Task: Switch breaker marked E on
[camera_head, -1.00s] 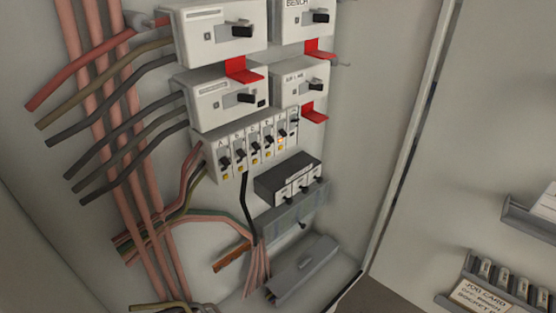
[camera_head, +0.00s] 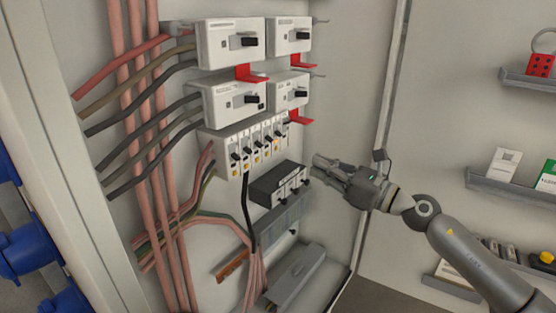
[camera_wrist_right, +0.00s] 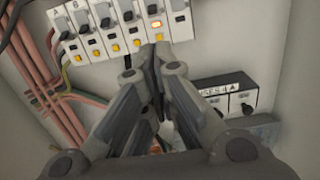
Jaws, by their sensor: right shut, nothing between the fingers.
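A row of white breakers (camera_head: 228,160) with black levers and yellow buttons is mounted on the panel. The letter A reads at its left end in the wrist view. The fifth breaker from the left (camera_head: 277,137), E by its place in the row, has a bright orange light; it also shows in the right wrist view (camera_wrist_right: 154,14). Its letter is too small to read. My right gripper (camera_head: 316,165) is shut and empty, below and right of the row, apart from it. Its fingertips show in the wrist view (camera_wrist_right: 158,55) just below the lit breaker. My left gripper is not visible.
Larger white switch boxes (camera_head: 225,45) with red tabs (camera_head: 250,73) are above the row. A black unit (camera_head: 275,185) with several switches is below it. Pink pipes and dark cables (camera_head: 145,165) run at left. Shelves (camera_head: 500,183) hang on the right wall.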

